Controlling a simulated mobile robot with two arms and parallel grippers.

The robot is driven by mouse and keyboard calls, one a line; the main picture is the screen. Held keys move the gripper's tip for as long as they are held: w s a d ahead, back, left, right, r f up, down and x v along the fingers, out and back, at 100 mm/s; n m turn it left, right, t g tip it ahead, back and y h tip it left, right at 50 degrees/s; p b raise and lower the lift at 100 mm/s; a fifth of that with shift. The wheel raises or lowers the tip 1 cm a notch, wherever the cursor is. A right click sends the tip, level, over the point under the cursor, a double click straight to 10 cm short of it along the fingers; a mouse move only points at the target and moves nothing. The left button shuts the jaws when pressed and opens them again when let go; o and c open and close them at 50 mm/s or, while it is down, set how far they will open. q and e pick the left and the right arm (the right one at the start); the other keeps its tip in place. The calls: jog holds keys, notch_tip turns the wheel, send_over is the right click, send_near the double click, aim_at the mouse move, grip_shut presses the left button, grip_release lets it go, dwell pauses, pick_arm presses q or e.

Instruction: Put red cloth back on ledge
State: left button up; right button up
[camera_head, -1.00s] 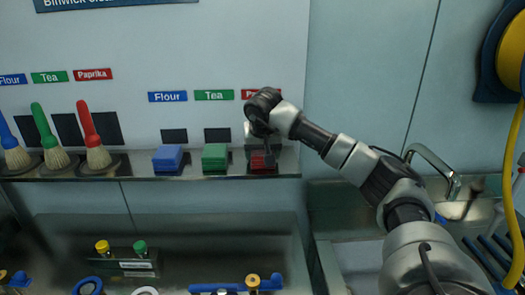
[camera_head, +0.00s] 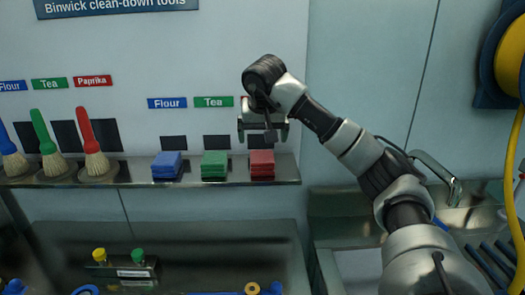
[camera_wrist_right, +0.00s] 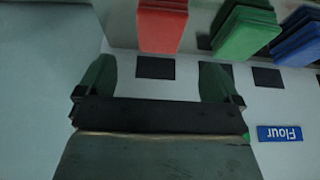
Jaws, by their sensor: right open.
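The red cloth (camera_head: 261,165) is a folded stack on the ledge (camera_head: 225,179), at the right end of the row, beside the green cloth (camera_head: 214,165). In the right wrist view the red cloth (camera_wrist_right: 162,27) lies beyond the fingertips. My right gripper (camera_head: 263,138) is open and empty, just above the red cloth and apart from it. It also shows in the right wrist view (camera_wrist_right: 157,85) with its two fingers spread. My left gripper is not in view.
A blue cloth (camera_head: 167,166) sits left of the green one. Several brushes (camera_head: 92,145) stand on the ledge further left. Labels for Flour (camera_head: 167,103) and Tea (camera_head: 213,102) are on the wall. A sink with a tap (camera_head: 437,172) is at the right.

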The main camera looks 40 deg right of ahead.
jog(key=shift+v, duration=1.45)
